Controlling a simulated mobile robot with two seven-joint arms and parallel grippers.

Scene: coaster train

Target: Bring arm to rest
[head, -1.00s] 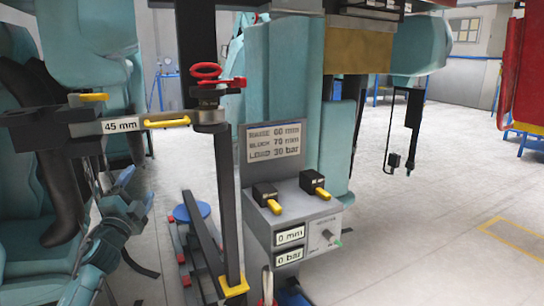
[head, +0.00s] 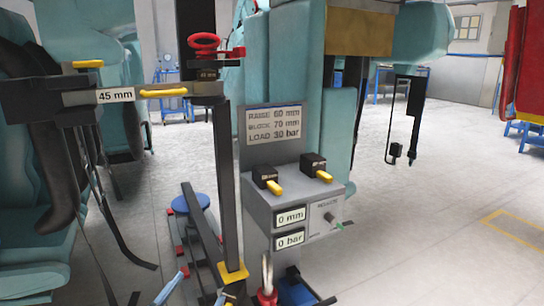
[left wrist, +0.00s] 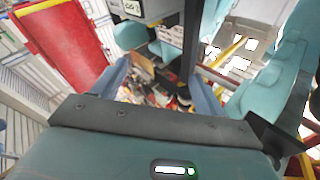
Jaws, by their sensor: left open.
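My left gripper (head: 196,293) shows at the bottom of the head view, low and partly cut off by the frame edge. Its blue-grey fingers are apart, beside the lower end of the dark upright post (head: 227,180). In the left wrist view the open fingers (left wrist: 160,88) stand apart with nothing gripped between them; a cluttered, colourful area shows beyond. My right gripper is in neither view.
A grey control box (head: 290,212) with two yellow-handled levers reads 0 mm and 0 bar, under a range plate (head: 274,122). A bar marked 45 mm (head: 115,96) and a red handwheel (head: 204,42) are at upper left. Floor at right (head: 430,200) is open.

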